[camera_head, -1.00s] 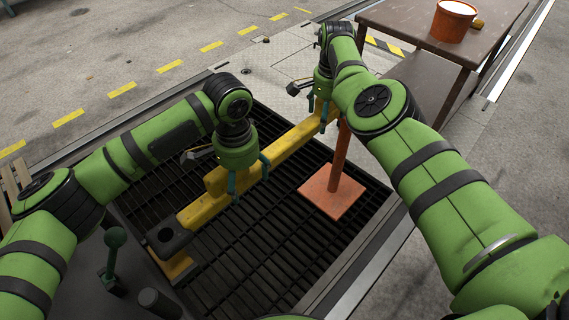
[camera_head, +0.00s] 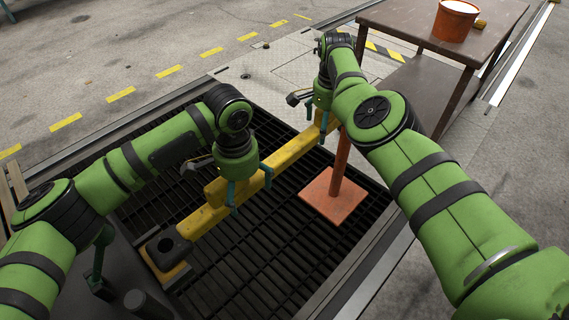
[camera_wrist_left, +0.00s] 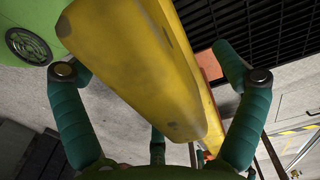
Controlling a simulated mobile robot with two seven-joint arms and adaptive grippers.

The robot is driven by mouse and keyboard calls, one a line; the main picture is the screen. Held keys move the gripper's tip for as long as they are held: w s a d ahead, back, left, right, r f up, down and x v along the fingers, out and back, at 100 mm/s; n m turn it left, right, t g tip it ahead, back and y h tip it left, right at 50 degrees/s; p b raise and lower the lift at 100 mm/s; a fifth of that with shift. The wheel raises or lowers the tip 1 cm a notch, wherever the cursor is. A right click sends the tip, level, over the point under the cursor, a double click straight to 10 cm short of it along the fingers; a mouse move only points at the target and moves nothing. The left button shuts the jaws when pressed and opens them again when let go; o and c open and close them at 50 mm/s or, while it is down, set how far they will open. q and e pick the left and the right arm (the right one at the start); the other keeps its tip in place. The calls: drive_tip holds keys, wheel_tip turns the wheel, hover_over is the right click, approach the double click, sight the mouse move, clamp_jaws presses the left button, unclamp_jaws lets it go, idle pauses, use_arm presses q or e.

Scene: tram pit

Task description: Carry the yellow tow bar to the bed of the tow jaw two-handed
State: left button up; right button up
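The long yellow tow bar (camera_head: 290,152) slants over the dark grating in the head view, from lower left to upper right. My left gripper (camera_head: 250,188) straddles its middle, with a finger on each side; the bar also fills the middle of the left wrist view (camera_wrist_left: 150,70) between the teal fingers. My right gripper (camera_head: 321,112) is around the far end, partly hidden by my arm. A dark block with a round hole (camera_head: 168,246) is at the bar's near end. Below it is a yellow-edged piece (camera_head: 175,276), perhaps the jaw's bed; I cannot tell whether they touch.
An orange stand (camera_head: 332,196) with an upright post is on the grating (camera_head: 260,255), close right of the bar. A brown table (camera_head: 400,25) with an orange bucket (camera_head: 455,22) is at the upper right.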

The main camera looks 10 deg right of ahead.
use_arm(q)
drive_tip(key=shift+r, duration=0.1)
use_arm(e)
drive_tip(key=shift+r, duration=0.15)
use_arm(q)
wheel_tip(320, 180, up, 12)
drive_tip(key=shift+f, duration=0.15)
use_arm(e)
drive_tip(key=shift+r, duration=0.1)
wheel_tip(320, 180, up, 12)
drive_tip(key=shift+f, duration=0.15)
idle(0.4)
idle(1.4)
use_arm(q)
wheel_tip(320, 180, up, 10)
idle(1.4)
